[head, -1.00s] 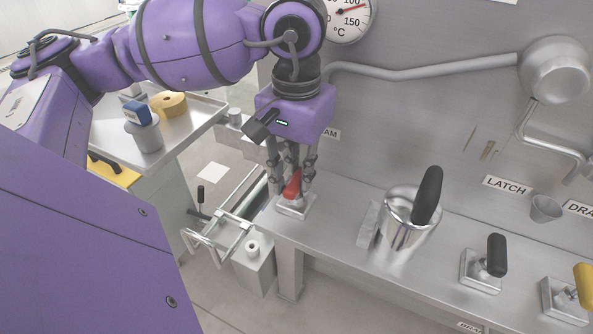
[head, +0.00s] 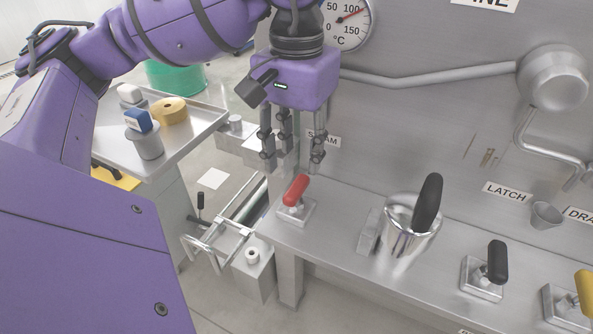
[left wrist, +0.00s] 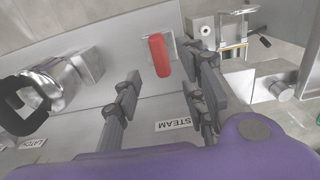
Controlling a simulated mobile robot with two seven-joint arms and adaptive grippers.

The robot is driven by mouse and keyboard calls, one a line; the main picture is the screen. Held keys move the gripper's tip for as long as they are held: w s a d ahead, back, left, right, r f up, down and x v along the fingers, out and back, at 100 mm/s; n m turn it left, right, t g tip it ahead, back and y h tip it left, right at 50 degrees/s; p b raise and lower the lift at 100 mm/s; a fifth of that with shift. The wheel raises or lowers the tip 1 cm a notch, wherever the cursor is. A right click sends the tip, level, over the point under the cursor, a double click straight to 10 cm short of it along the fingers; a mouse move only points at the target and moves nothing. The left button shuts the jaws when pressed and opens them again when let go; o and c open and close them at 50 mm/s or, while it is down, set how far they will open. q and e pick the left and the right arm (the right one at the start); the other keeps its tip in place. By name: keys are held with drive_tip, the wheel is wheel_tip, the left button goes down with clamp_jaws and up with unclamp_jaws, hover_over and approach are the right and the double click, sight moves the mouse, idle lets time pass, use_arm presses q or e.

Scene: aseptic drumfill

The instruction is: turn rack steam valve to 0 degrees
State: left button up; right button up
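The rack steam valve's red handle (head: 296,190) stands on a square metal base (head: 296,211) at the left end of the steel shelf, below the STEAM label (head: 325,139). In the head view the handle leans up and slightly right. The red handle also shows in the left wrist view (left wrist: 159,56), beside the open fingers. My left gripper (head: 290,160) is open and empty above and behind the handle, apart from it. Its fingers show spread in the left wrist view (left wrist: 165,95). My right gripper is out of view.
A shiny metal jug (head: 405,235) with a black handle stands right of the valve. A black-handled latch valve (head: 497,262) and a yellow handle (head: 585,293) are further right. A steel tray table (head: 190,140) stands at the left. The wall panel is close behind the gripper.

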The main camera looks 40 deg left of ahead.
sight(296, 185)
use_arm(q)
wheel_tip(296, 185, up, 6)
drive_tip(key=shift+f, duration=0.1)
idle(0.7)
